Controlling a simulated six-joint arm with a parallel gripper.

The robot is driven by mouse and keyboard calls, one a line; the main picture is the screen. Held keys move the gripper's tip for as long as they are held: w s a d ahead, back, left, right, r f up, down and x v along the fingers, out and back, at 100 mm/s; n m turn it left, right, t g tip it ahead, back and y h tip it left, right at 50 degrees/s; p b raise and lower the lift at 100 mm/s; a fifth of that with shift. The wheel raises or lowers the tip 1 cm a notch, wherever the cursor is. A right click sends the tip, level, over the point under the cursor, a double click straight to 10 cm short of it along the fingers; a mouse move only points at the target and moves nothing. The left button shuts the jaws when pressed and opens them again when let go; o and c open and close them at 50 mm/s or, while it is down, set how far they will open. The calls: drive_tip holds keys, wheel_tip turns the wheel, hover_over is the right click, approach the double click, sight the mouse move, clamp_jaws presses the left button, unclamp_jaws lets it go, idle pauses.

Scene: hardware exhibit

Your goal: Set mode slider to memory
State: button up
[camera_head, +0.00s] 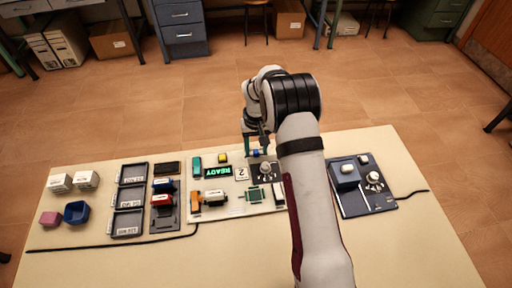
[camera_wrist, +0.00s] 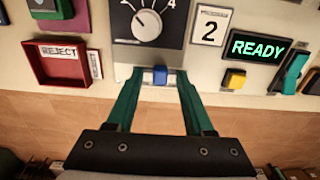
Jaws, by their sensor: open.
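A small blue block (camera_wrist: 160,76), which looks like the slider knob, sits on a short pale track (camera_wrist: 148,82) at the edge of the panel in the wrist view. I cannot read any mode labels beside it. My gripper (camera_wrist: 160,80) is open, with one green finger on each side of the blue knob; a gap shows on both sides. In the head view my gripper (camera_head: 256,148) is at the far edge of the panel, and the blue knob (camera_head: 257,153) shows between or just below the fingers.
A rotary dial (camera_wrist: 146,25) is close beyond the knob. A "2" card (camera_wrist: 210,26), a READY display (camera_wrist: 257,47), a yellow button (camera_wrist: 234,78) and a teal lever (camera_wrist: 292,72) lie to the right. A red REJECT tray (camera_wrist: 68,82) is left. The table (camera_head: 400,240) has free room in front.

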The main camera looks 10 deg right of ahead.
drive_tip(key=shift+f, duration=0.15)
clamp_jaws()
idle(1.4)
